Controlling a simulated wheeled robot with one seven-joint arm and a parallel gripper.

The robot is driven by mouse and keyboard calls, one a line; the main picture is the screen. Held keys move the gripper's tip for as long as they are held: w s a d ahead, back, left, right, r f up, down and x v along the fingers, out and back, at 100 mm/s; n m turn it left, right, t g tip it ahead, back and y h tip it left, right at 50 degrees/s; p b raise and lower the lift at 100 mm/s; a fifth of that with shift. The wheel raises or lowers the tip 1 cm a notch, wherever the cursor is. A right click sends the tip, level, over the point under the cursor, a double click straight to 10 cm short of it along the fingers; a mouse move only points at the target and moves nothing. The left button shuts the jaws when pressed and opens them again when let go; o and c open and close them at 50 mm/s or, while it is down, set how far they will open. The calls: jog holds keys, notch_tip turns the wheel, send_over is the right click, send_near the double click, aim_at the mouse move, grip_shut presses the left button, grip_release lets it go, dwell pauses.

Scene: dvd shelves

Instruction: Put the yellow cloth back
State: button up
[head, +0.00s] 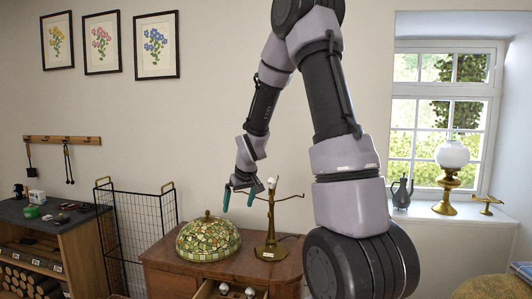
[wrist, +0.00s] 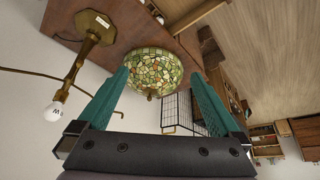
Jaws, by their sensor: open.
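No yellow cloth can be made out in either view. My gripper (head: 239,199) is open and empty, with its two teal fingers apart. It hangs in the air above the wooden cabinet (head: 160,266), between a stained-glass lampshade and a brass lamp base. In the wrist view my gripper (wrist: 160,75) has its fingers spread, with the lampshade showing between and beyond them. The fingers appear clear of it.
The green-patterned lampshade (head: 208,240) and the bare brass lamp base (head: 270,225) stand on the cabinet. An open drawer (head: 225,290) holds bulbs. A black wire rack (head: 135,230) stands left. An oil lamp (head: 450,175) and grey jug (head: 401,193) stand on the windowsill.

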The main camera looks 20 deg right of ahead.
jog(key=s+r+m+t, duration=0.1)
jog(key=s+r+m, duration=0.2)
jog(key=s+r, duration=1)
jog(key=s+a+r+m, duration=0.1)
jog(key=s+r, duration=0.3)
jog(key=s, duration=0.3)
jog(key=s+r+m+y, duration=0.1)
jog(key=s+r, duration=0.4)
jog(key=s, duration=0.2)
jog(key=shift+s+a+r+m+t, duration=0.2)
jog(key=shift+a+m+t, duration=0.2)
